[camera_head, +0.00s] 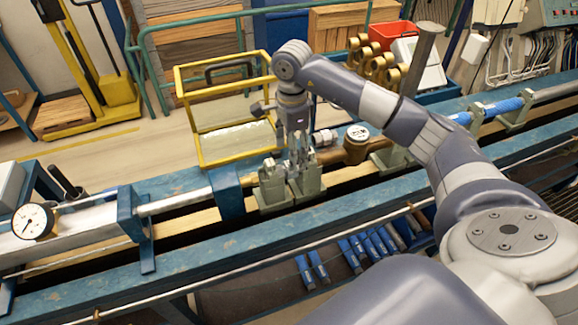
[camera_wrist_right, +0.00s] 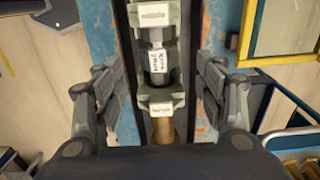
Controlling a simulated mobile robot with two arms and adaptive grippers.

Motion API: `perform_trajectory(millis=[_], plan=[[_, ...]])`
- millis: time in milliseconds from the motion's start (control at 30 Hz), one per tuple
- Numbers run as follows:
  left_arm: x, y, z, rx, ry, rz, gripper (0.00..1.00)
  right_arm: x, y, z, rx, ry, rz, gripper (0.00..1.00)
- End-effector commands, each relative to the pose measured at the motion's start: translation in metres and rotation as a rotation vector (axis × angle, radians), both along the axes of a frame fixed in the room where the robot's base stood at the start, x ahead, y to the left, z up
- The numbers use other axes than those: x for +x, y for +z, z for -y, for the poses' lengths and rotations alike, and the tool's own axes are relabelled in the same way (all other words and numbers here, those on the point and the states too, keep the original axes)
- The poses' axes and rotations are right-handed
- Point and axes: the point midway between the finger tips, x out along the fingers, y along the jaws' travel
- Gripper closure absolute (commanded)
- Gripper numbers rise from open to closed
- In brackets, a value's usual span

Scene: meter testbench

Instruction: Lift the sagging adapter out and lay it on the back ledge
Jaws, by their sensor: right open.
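In the right wrist view a short grey adapter (camera_wrist_right: 157,62) with a white written label lies in the bench channel, between two grey-green cradles (camera_wrist_right: 146,38) that carry labels. How far it sags I cannot tell. My right gripper (camera_wrist_right: 158,90) is open, with one finger on each side of the channel and nothing held. In the head view the right gripper (camera_head: 300,160) points down over the cradles (camera_head: 272,190) and mostly hides the adapter. The bench's far blue ledge (camera_head: 172,185) runs behind the cradles. My left gripper is not in view.
A brass meter (camera_head: 356,145) sits in line just right of the cradles. A yellow-framed tank (camera_head: 178,110) stands close behind the bench. A dial gauge (camera_head: 32,221) is at the left end. Brass fittings and a red crate (camera_head: 388,33) are behind right.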

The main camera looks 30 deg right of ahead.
Motion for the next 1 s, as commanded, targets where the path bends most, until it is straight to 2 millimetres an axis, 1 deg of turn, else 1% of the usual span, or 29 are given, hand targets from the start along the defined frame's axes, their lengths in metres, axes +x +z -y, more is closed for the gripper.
perform_trajectory(millis=[167,300,400,500,700,733,767,800,967,1000], plan=[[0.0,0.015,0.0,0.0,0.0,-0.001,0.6,-0.002,-0.013,-0.003,0.001,0.001,-0.006,0.35],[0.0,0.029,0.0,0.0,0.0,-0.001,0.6,-0.002,-0.032,-0.006,0.002,0.0,-0.006,0.35],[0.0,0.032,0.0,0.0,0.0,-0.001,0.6,-0.002,-0.046,-0.005,0.002,-0.001,-0.004,0.35],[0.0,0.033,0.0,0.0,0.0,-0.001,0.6,-0.001,-0.052,-0.005,0.002,0.0,0.0,0.35],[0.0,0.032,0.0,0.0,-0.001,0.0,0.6,-0.001,-0.054,-0.005,0.002,0.0,0.0,0.35],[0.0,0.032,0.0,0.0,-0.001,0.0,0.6,-0.001,-0.054,-0.005,0.002,0.0,0.0,0.4],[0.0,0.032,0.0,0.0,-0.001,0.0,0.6,-0.001,-0.054,-0.005,0.002,0.0,0.0,0.46],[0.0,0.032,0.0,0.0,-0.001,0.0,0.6,-0.001,-0.054,-0.005,0.002,0.0,0.0,0.55],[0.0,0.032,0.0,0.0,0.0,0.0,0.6,-0.001,-0.053,-0.005,0.002,0.0,0.0,0.92],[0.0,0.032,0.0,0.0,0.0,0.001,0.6,-0.001,-0.053,-0.005,0.002,0.0,0.0,0.93]])
